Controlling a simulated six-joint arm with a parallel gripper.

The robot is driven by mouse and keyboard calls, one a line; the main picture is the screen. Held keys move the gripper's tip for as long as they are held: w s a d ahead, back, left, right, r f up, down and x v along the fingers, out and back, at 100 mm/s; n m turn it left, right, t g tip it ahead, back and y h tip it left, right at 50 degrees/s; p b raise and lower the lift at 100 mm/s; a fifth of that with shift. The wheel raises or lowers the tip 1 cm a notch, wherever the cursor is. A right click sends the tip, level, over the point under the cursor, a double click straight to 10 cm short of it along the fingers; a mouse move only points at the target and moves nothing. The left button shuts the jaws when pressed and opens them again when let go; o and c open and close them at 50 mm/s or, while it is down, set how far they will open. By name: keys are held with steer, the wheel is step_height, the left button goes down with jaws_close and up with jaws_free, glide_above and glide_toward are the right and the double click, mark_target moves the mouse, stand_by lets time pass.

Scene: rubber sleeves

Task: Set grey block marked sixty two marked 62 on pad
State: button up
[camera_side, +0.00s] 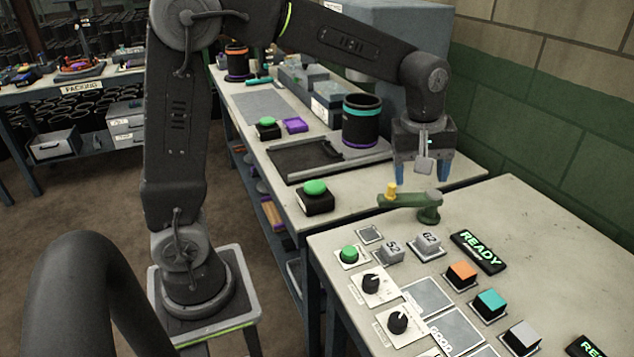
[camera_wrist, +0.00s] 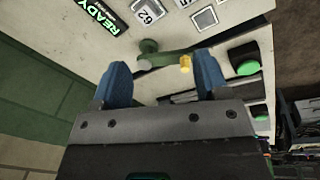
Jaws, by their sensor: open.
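The grey block marked 62 (camera_side: 428,246) sits on a light square base near the back of the right table; it also shows at the top of the wrist view (camera_wrist: 148,12). Left of it is a similar grey block marked 52 (camera_side: 390,254). A small empty grey square pad with a pale border (camera_side: 370,235) lies behind the 52 block; it also shows in the wrist view (camera_wrist: 204,18). My gripper (camera_side: 413,176) is open and empty, with blue fingers, above the back edge of this table and apart from the blocks. It also shows in the wrist view (camera_wrist: 162,82).
A green lever with a yellow knob (camera_side: 412,200) stands below my gripper, between it and the blocks. Orange (camera_side: 461,274), teal (camera_side: 490,303) and grey (camera_side: 523,337) blocks stand to the right. Larger grey plates (camera_side: 427,297) lie bare by the knobs. A black sleeve (camera_side: 362,122) stands behind.

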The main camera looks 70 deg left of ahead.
steer(key=s+a+r+m+t, duration=0.1)
steer(key=s+r+m+t, duration=0.1)
steer(key=s+m, duration=1)
steer(key=s+t, duration=0.1)
steer(key=s, duration=0.7)
steer(key=shift+s+m+t, duration=0.15)
steer(key=shift+m+t, duration=0.15)
steer(key=shift+t, duration=0.1)
